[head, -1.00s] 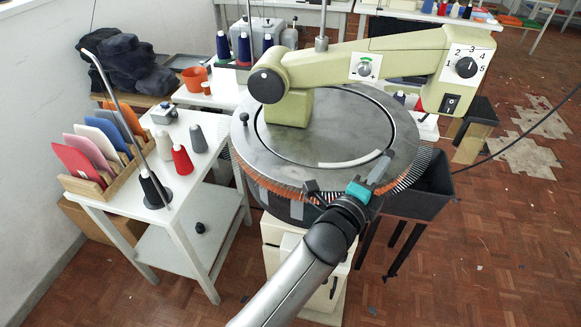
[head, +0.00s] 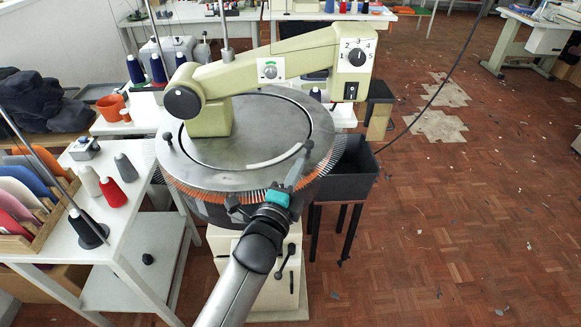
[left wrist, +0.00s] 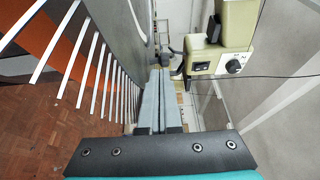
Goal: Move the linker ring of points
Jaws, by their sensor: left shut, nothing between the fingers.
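The linker (head: 245,173) has a round grey metal plate with a ring of points (head: 205,192) around its rim. The points show orange and white at the near side and dark at the right. In the left wrist view, the white points (left wrist: 97,75) run along the left of my fingers. My left gripper (head: 301,160), with a teal band, is shut and empty at the plate's near right rim. Its grey fingers (left wrist: 157,78) lie together in the left wrist view. Whether they touch the rim or points, I cannot tell. My right gripper is out of view.
The cream linker arm (head: 270,70) with its dial spans above the plate. A black bin (head: 347,172) stands close at the right. The floor at right is largely open.

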